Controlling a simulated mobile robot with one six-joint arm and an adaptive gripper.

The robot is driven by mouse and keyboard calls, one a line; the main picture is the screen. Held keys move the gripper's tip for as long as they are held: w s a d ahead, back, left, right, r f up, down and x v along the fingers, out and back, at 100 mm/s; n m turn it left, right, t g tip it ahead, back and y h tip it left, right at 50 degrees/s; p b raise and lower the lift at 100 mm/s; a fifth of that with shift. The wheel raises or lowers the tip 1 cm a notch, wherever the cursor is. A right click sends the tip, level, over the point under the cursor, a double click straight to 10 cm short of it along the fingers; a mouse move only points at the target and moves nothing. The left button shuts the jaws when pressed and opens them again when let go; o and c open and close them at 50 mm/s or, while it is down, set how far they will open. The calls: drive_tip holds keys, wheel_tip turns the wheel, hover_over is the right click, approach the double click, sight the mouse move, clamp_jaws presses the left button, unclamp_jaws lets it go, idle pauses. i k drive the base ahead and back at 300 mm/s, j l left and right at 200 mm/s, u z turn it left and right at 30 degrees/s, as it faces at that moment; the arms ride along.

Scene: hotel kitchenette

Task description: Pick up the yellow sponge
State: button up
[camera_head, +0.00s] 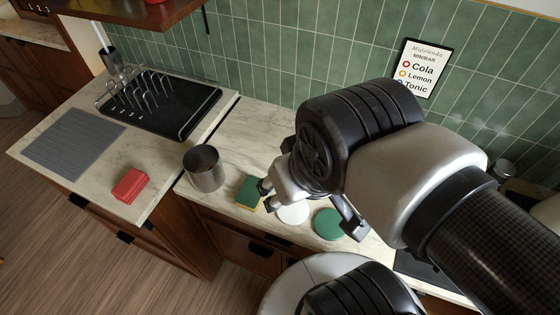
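The sponge (249,191) lies on the pale marble counter (225,203), just right of a metal canister. Its top is green and a strip of yellow shows along its lower edge. My gripper (267,195) is immediately right of the sponge. Its two dark fingertips show apart, so it looks open. The tips overlap the sponge's right edge in this view, and I cannot tell whether they touch it. My wrist and arm come in from the right and hide part of the counter.
The metal canister (204,170) stands close left of the sponge. A white round item (293,213) and a green disc (328,224) lie to the right. A red block (130,185), a grey mat (73,143) and a black dish rack (185,108) are further left. The tiled wall bounds the back.

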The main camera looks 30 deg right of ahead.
sight(248, 198)
drive_tip(key=z, duration=1.2)
drive_tip(key=j+u, duration=0.15)
drive_tip(key=u, duration=0.3)
drive_tip(key=j+u, duration=0.1)
drive_tip(key=u, duration=0.35)
drive_tip(key=j+u, duration=0.15)
drive_tip(key=u, duration=0.35)
drive_tip(key=j+u, duration=0.1)
drive_tip(key=u, duration=0.35)
drive_tip(key=i, duration=0.05)
